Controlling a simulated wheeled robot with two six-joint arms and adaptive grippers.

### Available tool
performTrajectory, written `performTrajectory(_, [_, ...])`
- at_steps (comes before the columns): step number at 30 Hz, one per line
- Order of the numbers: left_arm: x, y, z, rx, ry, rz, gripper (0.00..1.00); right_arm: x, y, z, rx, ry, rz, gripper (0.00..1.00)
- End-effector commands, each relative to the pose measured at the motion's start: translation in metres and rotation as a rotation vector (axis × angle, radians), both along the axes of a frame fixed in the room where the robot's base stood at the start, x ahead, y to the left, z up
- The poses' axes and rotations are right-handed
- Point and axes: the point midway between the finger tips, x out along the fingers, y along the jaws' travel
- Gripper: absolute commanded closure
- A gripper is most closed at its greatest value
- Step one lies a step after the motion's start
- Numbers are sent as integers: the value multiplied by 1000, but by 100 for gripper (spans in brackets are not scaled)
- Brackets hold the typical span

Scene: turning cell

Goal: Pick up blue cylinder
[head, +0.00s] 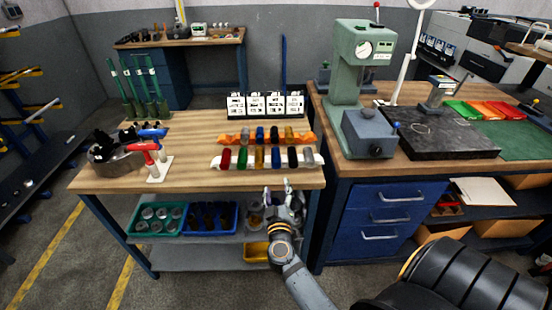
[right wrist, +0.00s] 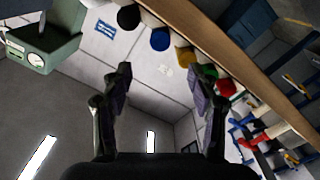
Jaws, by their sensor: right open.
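The blue cylinder (head: 276,157) lies in the front white rack (head: 216,163) on the wooden bench, between a yellow cylinder (head: 259,158) and a dark one (head: 292,157). In the right wrist view the blue cylinder (right wrist: 160,39) shows its round end beyond the fingers, near the top. My right gripper (head: 276,190) is open and empty, at the bench's front edge, in front of the rack and apart from the blue cylinder. It also shows open in the right wrist view (right wrist: 160,85). My left gripper is not in view.
An orange rack (head: 312,138) with more cylinders, one of them blue (head: 260,135), stands behind. White label cards (head: 265,104) stand farther back. A red-handled tool (head: 150,152) is at left. A green press (head: 352,60) stands on the right bench. Bare wood lies left of the racks.

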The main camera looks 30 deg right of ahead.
Motion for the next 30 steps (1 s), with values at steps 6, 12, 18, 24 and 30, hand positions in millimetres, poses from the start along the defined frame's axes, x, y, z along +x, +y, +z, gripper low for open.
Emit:
performTrajectory(6, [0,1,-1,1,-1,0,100,32,-19,0,-3,-3,3,40])
performTrajectory(12, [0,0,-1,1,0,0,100,44,-27,0,0,0,3,40])
performTrajectory(18, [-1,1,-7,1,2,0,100,61,-39,-3,-2,-4,3,40])
performTrajectory(24, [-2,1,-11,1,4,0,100,84,-55,-3,-2,-1,3,40])
performTrajectory(30, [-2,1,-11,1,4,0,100,86,-56,-3,0,0,4,40])
